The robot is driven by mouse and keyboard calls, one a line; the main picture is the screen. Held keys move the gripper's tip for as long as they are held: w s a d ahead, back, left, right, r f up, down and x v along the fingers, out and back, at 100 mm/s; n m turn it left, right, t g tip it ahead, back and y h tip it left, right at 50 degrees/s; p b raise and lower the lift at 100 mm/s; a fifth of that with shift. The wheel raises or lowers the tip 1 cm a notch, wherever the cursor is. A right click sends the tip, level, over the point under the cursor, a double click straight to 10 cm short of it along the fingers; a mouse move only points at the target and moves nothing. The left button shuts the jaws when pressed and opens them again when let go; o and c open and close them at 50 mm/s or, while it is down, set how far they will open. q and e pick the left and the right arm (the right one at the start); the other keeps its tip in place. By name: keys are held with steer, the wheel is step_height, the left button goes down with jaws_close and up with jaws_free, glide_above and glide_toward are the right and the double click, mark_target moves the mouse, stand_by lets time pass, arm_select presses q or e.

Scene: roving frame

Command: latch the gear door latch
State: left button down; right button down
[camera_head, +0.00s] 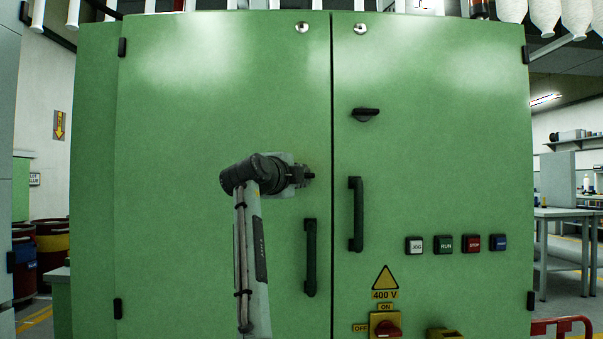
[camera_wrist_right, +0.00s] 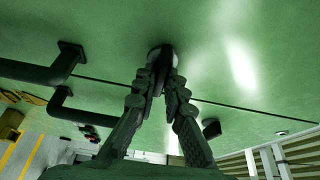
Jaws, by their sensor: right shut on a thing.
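A green cabinet has a left door (camera_head: 200,120) and a right door (camera_head: 440,180), with a thin upright seam between them. My right gripper (camera_head: 305,174) is at the left door near the seam, above that door's dark handle (camera_head: 310,257). In the right wrist view, my right gripper (camera_wrist_right: 160,80) has its fingers closed on a small dark latch knob (camera_wrist_right: 160,54) at the door face. The fingers hide most of this latch, so its angle is unclear. A second black latch (camera_head: 366,114) on the right door points sideways. My left gripper is not in view.
The right door carries a dark handle (camera_head: 356,214), a row of push buttons (camera_head: 444,244) and a red switch (camera_head: 387,328) on yellow. Drums (camera_head: 52,245) stand at the left; a workbench (camera_head: 562,213) stands at the right. Both doors look flush with each other.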

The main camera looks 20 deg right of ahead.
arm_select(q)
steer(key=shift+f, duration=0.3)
arm_select(e)
steer(key=shift+m, duration=0.3)
steer(key=c, duration=1.6)
jaws_free()
steer(key=v, duration=1.2)
steer(key=shift+r, duration=0.15)
